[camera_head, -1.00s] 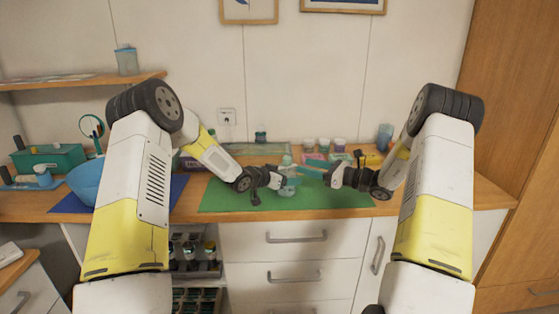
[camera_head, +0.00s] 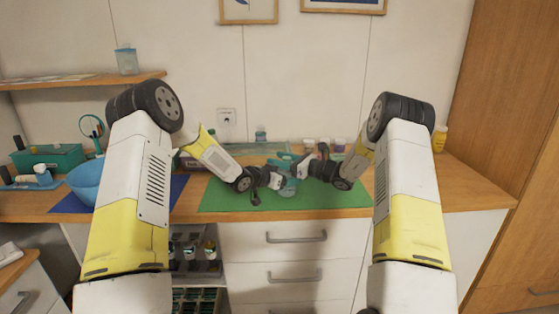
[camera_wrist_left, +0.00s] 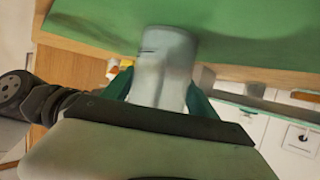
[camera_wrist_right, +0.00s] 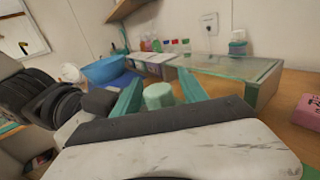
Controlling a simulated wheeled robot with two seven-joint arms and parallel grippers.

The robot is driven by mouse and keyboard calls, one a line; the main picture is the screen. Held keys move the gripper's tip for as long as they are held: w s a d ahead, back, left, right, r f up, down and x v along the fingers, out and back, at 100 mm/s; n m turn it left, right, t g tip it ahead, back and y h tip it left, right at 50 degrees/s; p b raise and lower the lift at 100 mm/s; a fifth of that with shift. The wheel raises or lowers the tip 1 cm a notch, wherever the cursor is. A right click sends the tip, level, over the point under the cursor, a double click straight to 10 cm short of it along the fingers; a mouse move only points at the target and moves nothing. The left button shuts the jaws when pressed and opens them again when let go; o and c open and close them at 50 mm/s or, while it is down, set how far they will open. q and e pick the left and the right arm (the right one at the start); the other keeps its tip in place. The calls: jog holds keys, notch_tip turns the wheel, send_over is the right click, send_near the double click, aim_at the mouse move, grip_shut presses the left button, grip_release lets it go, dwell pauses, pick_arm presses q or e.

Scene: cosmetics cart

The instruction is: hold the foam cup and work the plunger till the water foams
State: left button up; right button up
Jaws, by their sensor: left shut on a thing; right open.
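The foam cup (camera_wrist_left: 165,70) is pale grey and sits between my left gripper's teal fingers in the left wrist view. In the head view my left gripper (camera_head: 286,184) is shut on it over the green mat (camera_head: 235,196). A pale green round top, seemingly the plunger knob (camera_wrist_right: 158,95), shows between the teal fingers of my right gripper (camera_wrist_right: 160,92) in the right wrist view. My right gripper is open, with its fingers on either side of the knob; I cannot tell whether they touch it. In the head view the grippers partly hide the cup, and the water inside is not visible.
A glass riser (camera_wrist_right: 225,66) stands behind the mat with a small jar (camera_wrist_right: 238,42) on it. A pink block (camera_wrist_right: 308,112) lies at right. A blue bowl (camera_head: 86,180) stands left on a blue mat. The mat's front is clear.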

jog(key=shift+c, duration=0.4)
grip_shut()
dwell(0.9)
